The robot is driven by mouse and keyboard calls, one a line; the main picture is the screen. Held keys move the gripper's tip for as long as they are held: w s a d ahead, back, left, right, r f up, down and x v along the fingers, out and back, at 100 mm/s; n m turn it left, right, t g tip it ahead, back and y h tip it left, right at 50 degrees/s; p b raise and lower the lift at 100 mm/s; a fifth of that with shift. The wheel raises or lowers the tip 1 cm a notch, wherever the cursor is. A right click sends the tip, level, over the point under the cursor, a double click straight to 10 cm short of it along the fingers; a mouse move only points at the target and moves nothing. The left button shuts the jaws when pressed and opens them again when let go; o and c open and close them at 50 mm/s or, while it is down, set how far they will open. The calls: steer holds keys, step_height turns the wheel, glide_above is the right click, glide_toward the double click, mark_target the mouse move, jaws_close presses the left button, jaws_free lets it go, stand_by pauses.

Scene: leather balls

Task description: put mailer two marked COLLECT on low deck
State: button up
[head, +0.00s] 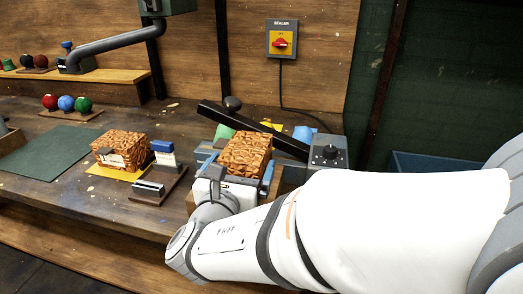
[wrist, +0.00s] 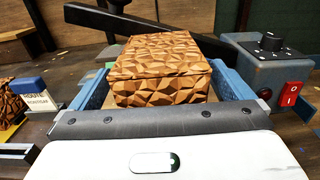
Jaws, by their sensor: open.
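A brown, facet-patterned mailer (head: 245,153) sits at the sealer, in front of its dark lever arm. It also shows large in the wrist view (wrist: 160,75). My gripper (head: 238,170) is open, with one blue finger on each side of this mailer; in the wrist view (wrist: 166,88) a gap shows at the right finger. A second brown mailer (head: 121,148) with a pale label lies on a yellow mat to the left. No COLLECT mark is readable on either mailer. I cannot tell which surface is the low deck.
The sealer's dark lever (head: 255,130) slants behind the near mailer, with a control box (head: 328,155) at right. A small sign (head: 164,153) and a dark block (head: 150,188) stand left of my gripper. A green mat (head: 48,150) is clear.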

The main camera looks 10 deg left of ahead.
steer(key=w, duration=0.4)
steer(key=shift+d, duration=0.15)
steer(key=shift+c, duration=0.2)
steer(key=c, duration=1)
steer(key=shift+c, duration=0.2)
steer(key=shift+s+r, duration=0.1)
steer(key=shift+r, duration=0.05)
